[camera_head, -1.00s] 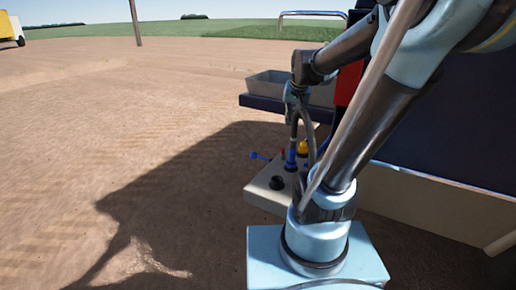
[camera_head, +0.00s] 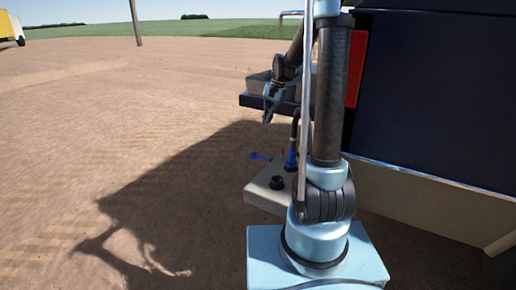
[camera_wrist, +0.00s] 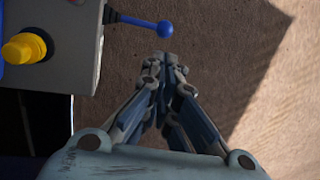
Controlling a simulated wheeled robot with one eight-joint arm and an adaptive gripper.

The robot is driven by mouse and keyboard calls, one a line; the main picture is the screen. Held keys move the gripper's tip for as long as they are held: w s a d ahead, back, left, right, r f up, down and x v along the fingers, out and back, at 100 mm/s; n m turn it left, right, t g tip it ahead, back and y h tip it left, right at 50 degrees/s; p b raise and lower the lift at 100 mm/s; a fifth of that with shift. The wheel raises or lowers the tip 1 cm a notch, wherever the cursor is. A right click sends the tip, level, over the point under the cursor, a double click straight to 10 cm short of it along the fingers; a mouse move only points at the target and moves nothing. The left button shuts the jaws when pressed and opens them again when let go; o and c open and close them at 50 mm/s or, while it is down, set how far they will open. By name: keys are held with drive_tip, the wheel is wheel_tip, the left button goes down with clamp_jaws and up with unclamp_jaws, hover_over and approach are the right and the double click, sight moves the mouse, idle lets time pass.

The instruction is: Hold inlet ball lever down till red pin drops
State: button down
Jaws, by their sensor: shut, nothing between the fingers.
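A blue ball lever (camera_head: 256,156) sticks out from the left side of a beige control box (camera_head: 262,196). In the wrist view the blue ball (camera_wrist: 165,29) sits just beyond my fingertips, on a blue rod from the grey box edge. A small red piece (camera_head: 283,153), perhaps the red pin, stands up at the box's back edge; it is not seen in the wrist view. My gripper (camera_head: 266,119) is shut and empty. It hangs above the ball in the head view, apart from it. Its fingertips also show in the wrist view (camera_wrist: 164,60).
A black knob (camera_head: 277,183) and a blue fitting (camera_head: 291,160) are on the box. A yellow button (camera_wrist: 24,48) shows in the wrist view. A grey tray on a dark ledge (camera_head: 252,102) lies behind. A dark blue machine wall (camera_head: 430,90) fills the right. Bare ground is open at left.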

drive_tip(key=shift+w+a+f, duration=0.25)
drive_tip(key=shift+w+f, duration=0.2)
drive_tip(key=shift+f, duration=0.05)
approach(263, 158)
drive_tip(key=w+a+f, duration=0.4)
drive_tip(key=f, duration=0.1)
drive_tip(key=shift+w+a+f, duration=0.3)
drive_tip(key=shift+a+f, duration=0.1)
drive_tip(key=shift+f, duration=0.1)
idle(0.3)
